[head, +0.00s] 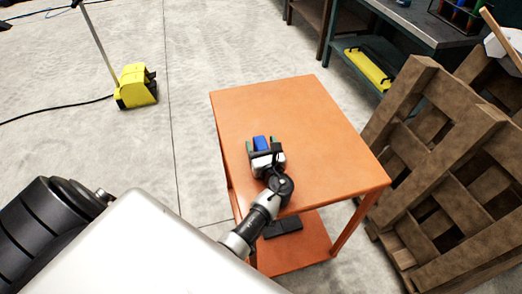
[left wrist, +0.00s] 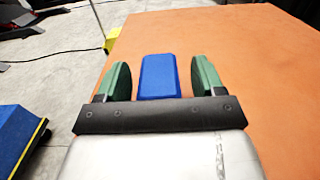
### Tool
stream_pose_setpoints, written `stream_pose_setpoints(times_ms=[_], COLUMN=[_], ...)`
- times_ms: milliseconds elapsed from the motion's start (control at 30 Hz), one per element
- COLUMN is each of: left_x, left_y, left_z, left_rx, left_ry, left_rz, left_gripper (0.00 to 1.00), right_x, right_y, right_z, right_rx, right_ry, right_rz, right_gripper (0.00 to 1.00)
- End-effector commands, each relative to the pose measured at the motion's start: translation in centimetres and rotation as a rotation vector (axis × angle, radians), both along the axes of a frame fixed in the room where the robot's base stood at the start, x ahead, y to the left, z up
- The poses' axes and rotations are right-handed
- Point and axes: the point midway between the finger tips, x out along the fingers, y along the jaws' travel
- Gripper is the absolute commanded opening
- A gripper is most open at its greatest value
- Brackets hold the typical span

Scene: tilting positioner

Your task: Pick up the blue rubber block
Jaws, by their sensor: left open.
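The blue rubber block (head: 261,142) lies on top of the orange table (head: 310,115), near its left edge. In the left wrist view the block (left wrist: 159,76) sits between the two green-padded fingers of my left gripper (left wrist: 159,82). A gap shows on each side of the block, wider on the right, so the fingers do not touch it. My left gripper (head: 262,147) is open and low over the table in the head view. My right gripper is not in view.
Brown wooden pallets (head: 440,150) lean close to the table's right side. A dark item (head: 283,228) lies on the table's lower shelf. A yellow machine (head: 136,86) stands on the floor at the far left. A workbench (head: 425,25) is at the back right. The right part of the tabletop is clear.

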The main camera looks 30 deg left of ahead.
Motion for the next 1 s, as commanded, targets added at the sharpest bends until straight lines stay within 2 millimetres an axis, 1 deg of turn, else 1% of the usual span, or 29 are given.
stream_pose_setpoints(times_ms=[100, 267, 367, 600, 667, 1000], left_x=[0.29, 0.28, 0.26, 0.26, 0.26, 0.34], left_y=[0.40, 0.38, 0.37, 0.35, 0.35, 0.57], left_z=[-0.01, 0.03, 0.03, 0.03, 0.03, 0.41], left_rx=[0.000, 0.000, 0.000, 0.000, 0.000, 0.001], left_ry=[0.000, 0.000, 0.000, 0.000, 0.000, -0.001], left_rz=[0.001, 0.001, 0.001, 0.001, 0.001, 0.001], left_gripper=[0.68, 0.68, 0.56, 0.19, 0.11, 0.11], right_x=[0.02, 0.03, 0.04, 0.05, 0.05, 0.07], right_y=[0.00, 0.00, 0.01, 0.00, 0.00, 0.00], right_z=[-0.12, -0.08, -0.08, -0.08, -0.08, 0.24], right_rx=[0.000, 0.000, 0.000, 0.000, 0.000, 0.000], right_ry=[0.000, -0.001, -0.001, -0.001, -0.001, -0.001], right_rz=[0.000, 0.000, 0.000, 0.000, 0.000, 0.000], right_gripper=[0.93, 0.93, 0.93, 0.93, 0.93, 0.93])
